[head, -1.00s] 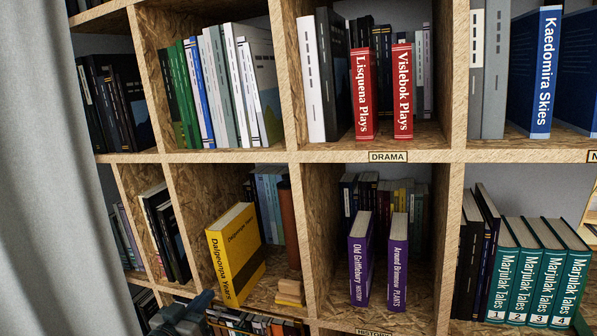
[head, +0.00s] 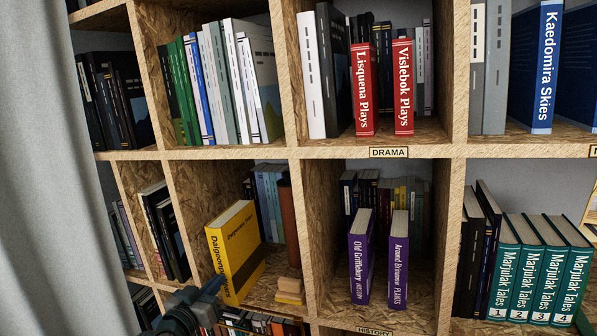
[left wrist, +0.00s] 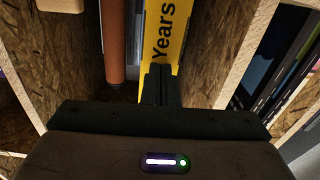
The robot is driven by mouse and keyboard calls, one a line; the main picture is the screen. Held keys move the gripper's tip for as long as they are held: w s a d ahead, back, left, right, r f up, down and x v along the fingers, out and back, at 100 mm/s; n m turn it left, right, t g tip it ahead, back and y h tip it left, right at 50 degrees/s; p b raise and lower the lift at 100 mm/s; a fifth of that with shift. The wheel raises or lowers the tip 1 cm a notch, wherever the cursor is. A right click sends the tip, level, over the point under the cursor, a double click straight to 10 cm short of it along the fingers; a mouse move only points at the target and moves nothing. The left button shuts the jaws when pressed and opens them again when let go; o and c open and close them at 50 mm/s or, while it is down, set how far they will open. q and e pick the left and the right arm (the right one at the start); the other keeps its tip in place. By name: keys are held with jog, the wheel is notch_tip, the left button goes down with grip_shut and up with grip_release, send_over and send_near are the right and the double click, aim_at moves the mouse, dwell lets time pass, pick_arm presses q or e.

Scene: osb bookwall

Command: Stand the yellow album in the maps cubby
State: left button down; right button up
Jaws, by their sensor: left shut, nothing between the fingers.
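The yellow album (head: 240,250), with "Dalgeonpa Years" on its spine, stands in the lower-left cubby (head: 195,215), spine to the front. It looks a little tilted. It also shows in the left wrist view (left wrist: 164,35), with "Years" readable. My left gripper (head: 217,286) is shut and empty, its fingertips in front of the low part of the album's spine. In the left wrist view the closed fingers (left wrist: 160,78) overlap the spine's lower end; I cannot tell whether they touch. No maps label is readable. My right gripper does not show.
In the album's cubby are an orange-brown upright (head: 288,222), blue-grey books (head: 268,200) behind, and light wooden blocks (head: 290,291) at right. The history cubby beside it holds two purple books (head: 361,258). A grey curtain (head: 40,180) hangs at far left.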

aim_at(226, 272)
pick_arm(q)
jog(key=shift+b+x, duration=0.65)
jog(key=shift+x, duration=1.75)
jog(key=p+v, duration=0.1)
jog(key=v, duration=0.6)
jog(key=shift+s+p, duration=0.15)
jog(key=shift+p, duration=0.25)
